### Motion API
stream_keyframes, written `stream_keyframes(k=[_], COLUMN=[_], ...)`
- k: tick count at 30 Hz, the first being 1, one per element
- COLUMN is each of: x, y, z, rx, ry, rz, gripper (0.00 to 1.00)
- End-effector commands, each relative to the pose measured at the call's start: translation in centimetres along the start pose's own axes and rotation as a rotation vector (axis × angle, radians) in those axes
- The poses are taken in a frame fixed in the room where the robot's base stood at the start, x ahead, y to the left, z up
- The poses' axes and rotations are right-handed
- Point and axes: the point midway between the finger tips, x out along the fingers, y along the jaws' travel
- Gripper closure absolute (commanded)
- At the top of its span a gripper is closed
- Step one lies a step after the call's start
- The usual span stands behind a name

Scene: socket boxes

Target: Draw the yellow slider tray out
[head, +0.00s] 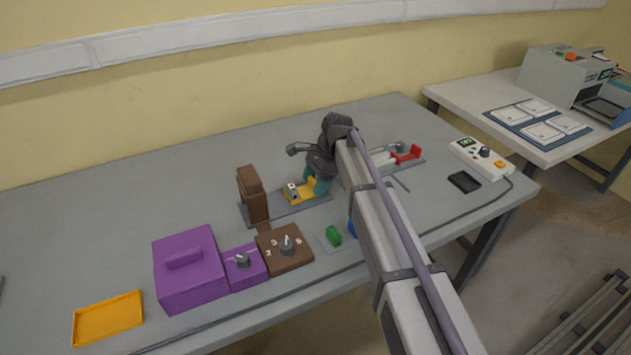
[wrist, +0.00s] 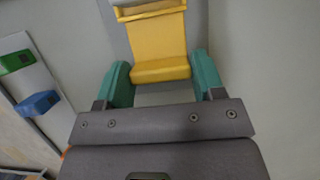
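The yellow slider tray (head: 300,190) sits on a flat grey base strip in the middle of the table. In the wrist view the tray (wrist: 158,45) runs away from me, with a thicker block at its near end and a raised lip at its far end. My gripper (head: 318,182) is low at the tray's right end. In the wrist view its two teal fingers (wrist: 162,76) stand on either side of the near block. My arm hides part of the base.
A tall brown block (head: 252,194) stands left of the tray. A purple box (head: 188,268), a brown switch box (head: 285,247) and a green slider (head: 333,236) lie nearer the front. A red-ended piece (head: 408,154) is behind my arm. The table's far left is clear.

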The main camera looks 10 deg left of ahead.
Motion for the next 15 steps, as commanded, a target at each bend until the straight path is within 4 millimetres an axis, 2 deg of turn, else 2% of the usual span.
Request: stream_keyframes(k=[1, 7, 15], x=[-0.02, 0.01, -0.36], y=[-0.02, -0.01, -0.02], z=[-0.02, 0.09, 0.21], rx=[0.001, 0.000, 0.000], ry=[-0.001, -0.003, -0.004], rz=[0.000, 0.000, 0.000], gripper=[0.33, 0.15, 0.15])
